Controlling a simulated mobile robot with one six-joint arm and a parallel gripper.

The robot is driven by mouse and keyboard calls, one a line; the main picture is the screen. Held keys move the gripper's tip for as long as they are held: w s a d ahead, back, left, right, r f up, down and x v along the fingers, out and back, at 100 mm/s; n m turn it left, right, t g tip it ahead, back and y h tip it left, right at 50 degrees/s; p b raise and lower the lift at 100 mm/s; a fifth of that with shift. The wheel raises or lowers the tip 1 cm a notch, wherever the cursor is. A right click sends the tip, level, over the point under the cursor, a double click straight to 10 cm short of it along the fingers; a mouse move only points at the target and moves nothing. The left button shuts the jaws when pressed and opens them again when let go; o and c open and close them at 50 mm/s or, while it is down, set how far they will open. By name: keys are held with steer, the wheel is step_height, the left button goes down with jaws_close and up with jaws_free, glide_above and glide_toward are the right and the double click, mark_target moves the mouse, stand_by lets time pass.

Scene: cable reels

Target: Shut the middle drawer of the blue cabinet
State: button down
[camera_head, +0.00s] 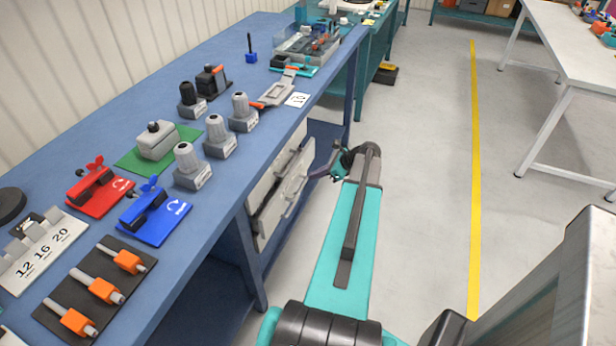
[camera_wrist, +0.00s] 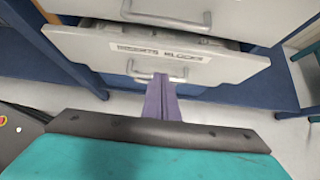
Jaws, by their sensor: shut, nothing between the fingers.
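The blue cabinet's pale grey drawer fronts show under the blue bench in the head view, seen at a steep angle. In the wrist view, a drawer with a printed label (camera_wrist: 215,68) stands partly open, with grey contents visible behind its front. I cannot tell for certain whether it is the middle one. Its bar handle (camera_wrist: 150,76) is low on the front. Another drawer front (camera_wrist: 225,14) with a handle is above it. My gripper (camera_wrist: 161,82) is shut and empty, its purple fingers at or just before the lower handle; contact is unclear. It also shows in the head view (camera_head: 322,173).
The blue bench top (camera_head: 215,95) carries grey knobs, a red fixture (camera_head: 97,190), a blue fixture (camera_head: 155,215) and orange-handled parts. Blue bench legs flank the drawers. Open grey floor (camera_head: 420,170) with a yellow line (camera_head: 474,180) lies right, before a white table (camera_head: 570,45).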

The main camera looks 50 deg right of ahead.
steer(key=v, duration=0.7)
steer(key=shift+b, duration=0.45)
steer(key=c, duration=2.5)
jaws_free()
steer(key=shift+a+r, duration=0.1)
